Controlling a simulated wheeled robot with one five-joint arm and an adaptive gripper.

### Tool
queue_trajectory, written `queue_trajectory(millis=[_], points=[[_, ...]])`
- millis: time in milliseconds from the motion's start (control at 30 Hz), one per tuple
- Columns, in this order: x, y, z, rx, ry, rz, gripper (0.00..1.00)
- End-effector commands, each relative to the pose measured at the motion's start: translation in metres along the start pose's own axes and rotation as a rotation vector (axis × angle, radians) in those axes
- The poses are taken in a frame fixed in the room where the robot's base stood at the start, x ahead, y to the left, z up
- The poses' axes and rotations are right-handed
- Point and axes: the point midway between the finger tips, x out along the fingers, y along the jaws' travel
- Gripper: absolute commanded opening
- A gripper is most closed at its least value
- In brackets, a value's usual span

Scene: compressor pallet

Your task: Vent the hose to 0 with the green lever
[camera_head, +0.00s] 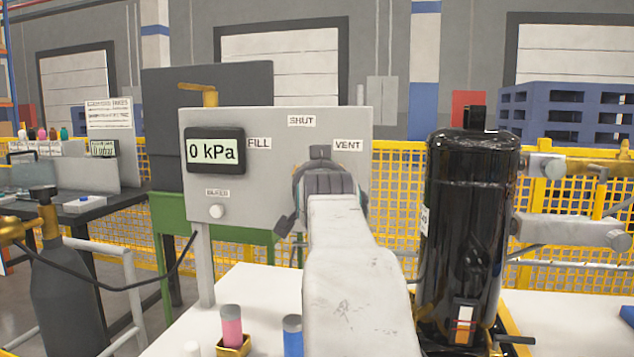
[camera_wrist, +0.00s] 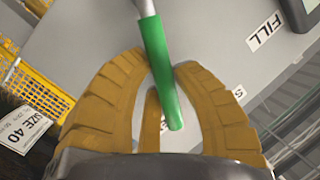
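The grey panel (camera_head: 272,178) carries a display (camera_head: 215,151) reading 0 kPa. The labels FILL (camera_head: 259,143), SHUT (camera_head: 302,121) and VENT (camera_head: 347,146) surround the valve area, which my arm and gripper (camera_head: 320,172) cover in the head view. In the wrist view, the green lever (camera_wrist: 158,60) on its pale shaft runs down between the ochre fingers of my gripper (camera_wrist: 160,68). The fingertips close in on both sides of the lever and appear to touch it. The lever is hidden in the head view, so its exact angle is unclear.
A black compressor tank (camera_head: 465,235) stands close right of my arm. A white button (camera_head: 217,211) sits low on the panel. A dark gas bottle (camera_head: 62,290) with a hose is at left.

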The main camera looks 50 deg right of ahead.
Motion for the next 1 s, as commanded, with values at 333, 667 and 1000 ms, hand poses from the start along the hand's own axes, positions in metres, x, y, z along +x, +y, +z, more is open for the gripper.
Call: queue_trajectory(millis=[333, 667, 1000], points=[[0.0, 0.0, 0.0, 0.0, -0.001, 0.0, 0.52], [-0.006, 0.0, 0.001, 0.0, -0.003, 0.001, 0.52], [-0.056, 0.0, 0.0, 0.0, 0.0, 0.0, 0.52]])
